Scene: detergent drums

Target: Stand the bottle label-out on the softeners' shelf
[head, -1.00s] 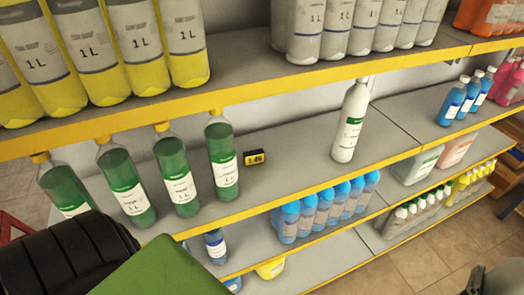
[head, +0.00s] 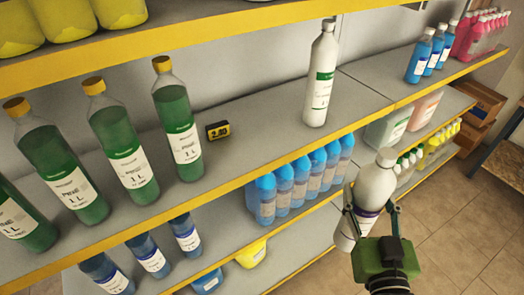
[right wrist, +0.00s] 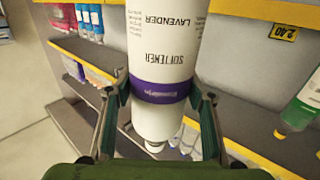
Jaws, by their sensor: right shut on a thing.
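A white bottle with a purple band (head: 375,184) is in my right gripper (head: 370,213), in front of the shelves and leaning slightly. In the right wrist view the bottle (right wrist: 165,50) has its label towards that camera, reading "SOFTENER LAVENDER" upside down. The right gripper's fingers (right wrist: 160,100) close on both its sides around the band. A similar white bottle with a green band (head: 321,75) stands upright on the middle shelf (head: 262,108), its label facing out. Which shelf is the softeners' is not marked legibly. My left gripper is out of view.
Green bottles (head: 124,135) stand left on the middle shelf, beside a price tag (head: 217,130). Bare shelf lies between them and the standing white bottle. Small blue bottles (head: 428,55) stand farther right. Blue jugs (head: 300,180) fill part of the shelf below.

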